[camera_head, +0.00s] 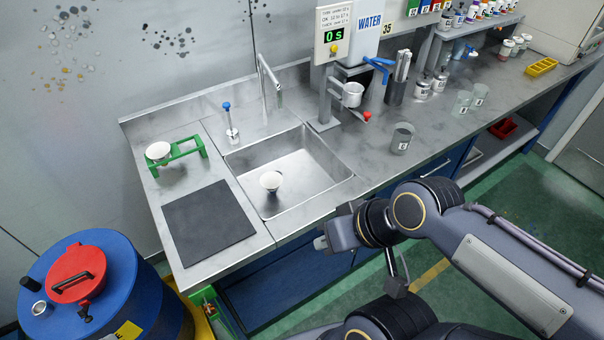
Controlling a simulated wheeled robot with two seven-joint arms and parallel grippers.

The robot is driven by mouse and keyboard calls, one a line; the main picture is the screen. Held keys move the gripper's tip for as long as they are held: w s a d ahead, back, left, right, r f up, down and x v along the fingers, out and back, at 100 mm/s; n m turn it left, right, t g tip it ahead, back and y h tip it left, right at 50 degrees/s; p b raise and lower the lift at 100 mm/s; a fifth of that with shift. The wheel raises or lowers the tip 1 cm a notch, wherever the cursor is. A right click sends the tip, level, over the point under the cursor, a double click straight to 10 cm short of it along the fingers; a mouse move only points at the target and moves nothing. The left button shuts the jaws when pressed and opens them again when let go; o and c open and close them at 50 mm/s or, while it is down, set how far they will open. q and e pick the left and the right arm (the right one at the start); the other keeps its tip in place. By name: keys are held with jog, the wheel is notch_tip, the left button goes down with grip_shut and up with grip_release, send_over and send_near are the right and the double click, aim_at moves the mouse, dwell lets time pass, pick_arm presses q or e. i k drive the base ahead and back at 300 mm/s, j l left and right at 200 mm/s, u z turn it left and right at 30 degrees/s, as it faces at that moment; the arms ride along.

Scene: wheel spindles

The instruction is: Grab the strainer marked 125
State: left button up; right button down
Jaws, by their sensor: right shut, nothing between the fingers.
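A white cone-shaped strainer (271,181) rests in the steel sink (300,165). Another white strainer (158,151) sits in a green stand (187,149) on the counter left of the sink. No 125 mark can be read on either one at this size. My right gripper (321,243) is shut and empty in front of the counter's front edge, to the right of and nearer than the sink. My left gripper is not in view.
A black mat (210,222) lies left of the sink. A tap (270,80) and a blue-topped bottle (231,125) stand behind it. A grey cup (402,138) and a timer post (326,95) are to the right. A blue drum (115,275) stands at lower left.

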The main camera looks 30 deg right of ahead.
aim_at(271, 180)
jog(key=z, duration=0.8)
jog(key=i+l+u, duration=0.15)
jog(key=l, duration=0.15)
jog(key=i+l+u, duration=0.25)
jog(key=l, duration=0.4)
jog(key=i+l+u, duration=0.15)
jog(key=l, duration=0.2)
jog(key=u, duration=1.35)
